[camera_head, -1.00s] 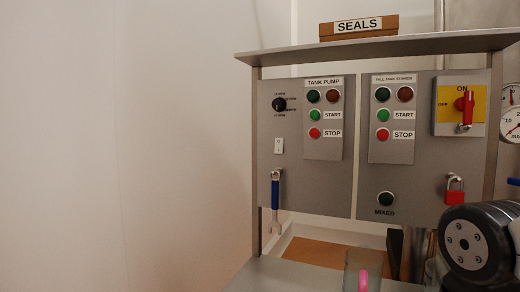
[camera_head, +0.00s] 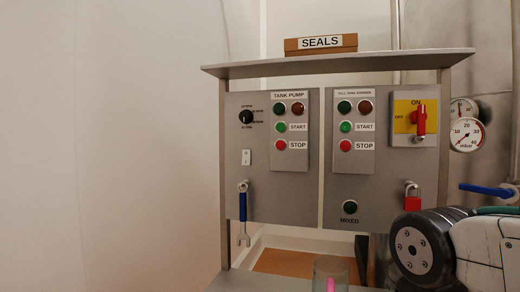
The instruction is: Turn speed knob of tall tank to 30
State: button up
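A small black rotary knob (camera_head: 246,117) sits at the upper left of the left grey control panel (camera_head: 265,190). Small printed marks surround it, too small to read, and I cannot tell its setting. The panel to its right carries a label that seems to read "TALL TANK STIRRER" (camera_head: 353,94), over lamps and start and stop buttons. My gripper is not in view. Part of my own arm shows at the lower right, well apart from the knob.
A white switch (camera_head: 247,157) and a hanging blue-handled wrench (camera_head: 243,212) are below the knob. A red rotary switch (camera_head: 419,120), red padlock (camera_head: 412,197), pressure gauge (camera_head: 467,135) and blue lever (camera_head: 487,190) are to the right. A shelf (camera_head: 335,62) overhangs the panels. Free room lies left.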

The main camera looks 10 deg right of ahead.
aim_at(246, 116)
jog(key=u, duration=2.3)
jog(key=i, duration=0.95)
jog(key=z, duration=2.7)
